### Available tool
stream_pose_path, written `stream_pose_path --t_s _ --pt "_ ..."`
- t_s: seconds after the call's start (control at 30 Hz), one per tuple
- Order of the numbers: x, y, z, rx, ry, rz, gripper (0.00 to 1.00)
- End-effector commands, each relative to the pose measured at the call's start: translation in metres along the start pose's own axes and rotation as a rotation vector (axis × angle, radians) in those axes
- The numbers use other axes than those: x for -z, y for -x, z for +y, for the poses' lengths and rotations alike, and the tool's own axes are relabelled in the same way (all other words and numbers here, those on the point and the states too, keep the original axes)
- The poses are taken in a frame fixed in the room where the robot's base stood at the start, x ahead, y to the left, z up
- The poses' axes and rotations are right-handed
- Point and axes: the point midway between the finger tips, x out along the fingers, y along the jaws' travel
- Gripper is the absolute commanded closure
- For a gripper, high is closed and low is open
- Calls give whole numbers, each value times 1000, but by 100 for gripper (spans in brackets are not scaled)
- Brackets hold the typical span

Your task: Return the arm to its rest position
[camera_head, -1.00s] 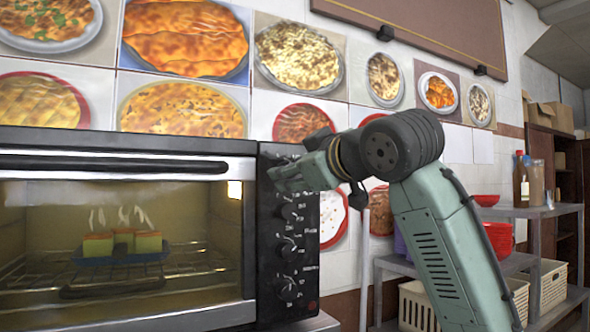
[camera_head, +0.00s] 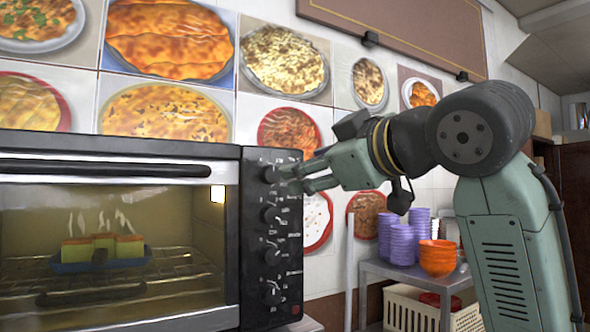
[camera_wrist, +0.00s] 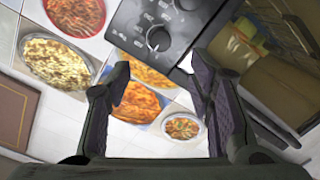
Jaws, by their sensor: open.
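My gripper (camera_head: 300,180) is at the end of my raised arm, in front of the oven's control panel in the head view. Its fingers point left toward the knobs; whether they touch the panel I cannot tell. In the wrist view my gripper (camera_wrist: 165,105) is open, with nothing between the two fingers. The oven (camera_head: 120,150) stands at the left with its door shut and its inside lit. Its panel with a dial (camera_wrist: 159,39) shows beyond the fingertips in the wrist view.
A blue tray (camera_head: 75,267) with steaming green and orange blocks sits on the oven rack. Stacked purple cups (camera_head: 402,243) and orange bowls (camera_head: 437,257) stand on a metal shelf (camera_head: 410,272) at the right. A cream basket (camera_head: 405,310) is below. Food pictures cover the back wall.

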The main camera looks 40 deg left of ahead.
Motion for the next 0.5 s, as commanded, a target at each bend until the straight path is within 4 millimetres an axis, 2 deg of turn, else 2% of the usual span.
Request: stream_pose_path --t_s 0.2,0.5 --pt "0 15 0 0 0 0 52" --pt "0 15 0 0 0 0 52"
